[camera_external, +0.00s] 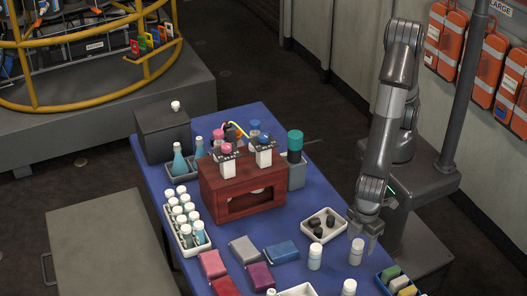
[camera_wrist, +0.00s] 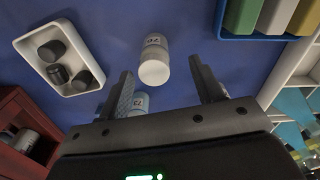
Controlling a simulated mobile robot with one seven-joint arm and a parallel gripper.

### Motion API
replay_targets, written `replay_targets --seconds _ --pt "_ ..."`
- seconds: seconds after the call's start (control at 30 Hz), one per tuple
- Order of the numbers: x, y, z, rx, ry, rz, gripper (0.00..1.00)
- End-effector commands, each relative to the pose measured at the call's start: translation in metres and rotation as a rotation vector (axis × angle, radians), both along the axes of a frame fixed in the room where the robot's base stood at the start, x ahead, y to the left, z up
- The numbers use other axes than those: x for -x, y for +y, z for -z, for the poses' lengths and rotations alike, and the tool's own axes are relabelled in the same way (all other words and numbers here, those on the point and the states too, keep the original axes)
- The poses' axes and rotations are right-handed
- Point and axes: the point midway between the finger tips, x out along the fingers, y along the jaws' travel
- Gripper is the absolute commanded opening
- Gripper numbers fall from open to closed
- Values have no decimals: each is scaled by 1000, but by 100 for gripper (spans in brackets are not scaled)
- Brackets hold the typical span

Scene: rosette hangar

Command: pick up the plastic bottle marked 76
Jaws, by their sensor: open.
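Small white-capped bottles stand on the blue table. In the wrist view one white bottle (camera_wrist: 153,62) shows ahead of and between my fingers, apart from them. Its label carries a number that I cannot read surely. A second labelled bottle (camera_wrist: 140,103) is lower, partly hidden by my left finger; its number is also unclear. My gripper (camera_wrist: 165,88) is open with nothing between its fingers. In the external view my gripper (camera_external: 366,234) points down just above and beside a bottle (camera_external: 356,252). Other bottles stand to its left (camera_external: 315,257) and in front (camera_external: 349,287). I cannot tell which is marked 76.
A white tray with black pieces (camera_external: 303,236) lies left of my gripper. A blue tray of coloured blocks (camera_external: 383,287) is at the front right. A red wooden rack (camera_external: 225,196) stands behind left. Coloured blocks (camera_external: 243,250) and a rack of bottles (camera_external: 178,232) are farther left.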

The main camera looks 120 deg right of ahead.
Motion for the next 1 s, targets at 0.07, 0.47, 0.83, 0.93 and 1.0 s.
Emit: replay_targets --seconds 0.07,0.47,0.83,0.93,1.0 --pt "0 -4 11 4 4 1 61" --pt "-1 -7 48 1 2 1 61" --pt "-1 -7 48 1 1 1 45" --pt "-1 -7 47 1 1 1 37" --pt "-1 -7 47 1 1 1 31"
